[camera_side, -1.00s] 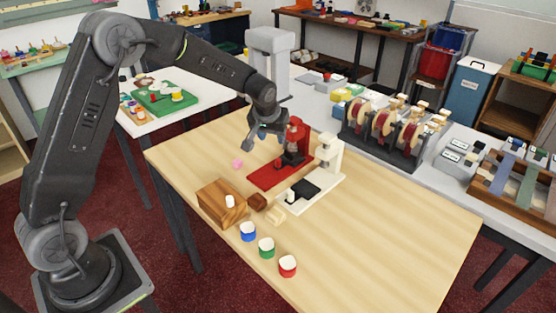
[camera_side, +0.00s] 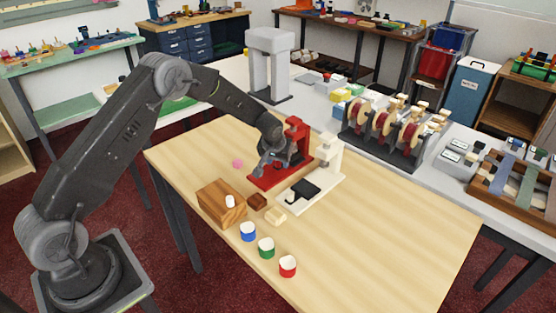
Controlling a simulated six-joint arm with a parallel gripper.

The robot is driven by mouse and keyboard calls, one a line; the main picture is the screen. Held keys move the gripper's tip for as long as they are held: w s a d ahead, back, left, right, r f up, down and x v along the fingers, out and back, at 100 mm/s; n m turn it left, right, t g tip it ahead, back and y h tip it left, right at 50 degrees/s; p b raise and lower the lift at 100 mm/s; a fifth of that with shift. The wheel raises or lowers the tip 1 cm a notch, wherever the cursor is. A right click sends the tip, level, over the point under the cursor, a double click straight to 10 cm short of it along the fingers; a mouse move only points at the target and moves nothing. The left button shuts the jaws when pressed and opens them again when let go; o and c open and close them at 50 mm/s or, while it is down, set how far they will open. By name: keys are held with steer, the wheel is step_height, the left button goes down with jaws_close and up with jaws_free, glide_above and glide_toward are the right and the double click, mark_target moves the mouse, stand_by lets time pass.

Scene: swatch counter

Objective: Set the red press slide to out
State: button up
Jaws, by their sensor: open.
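The red press (camera_side: 299,135) stands on the wooden table, with its upright column at the back and its flat red base (camera_side: 262,184) toward the front left. My gripper (camera_side: 264,172) is open and low over the front part of the red press. It covers much of the press's slide, so I cannot tell the slide's position or whether the fingers touch it. The white press (camera_side: 330,156) stands just to the right, with a dark slide plate (camera_side: 304,191) on its base.
A wooden block (camera_side: 221,203) with a white peg, a brown piece (camera_side: 257,201) and a cream piece (camera_side: 275,215) lie in front of the presses. Blue, green and red pots (camera_side: 287,266) stand nearer. A pink piece (camera_side: 238,163) lies left. The table's right side is clear.

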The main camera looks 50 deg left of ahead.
jaws_close()
stand_by(0.4)
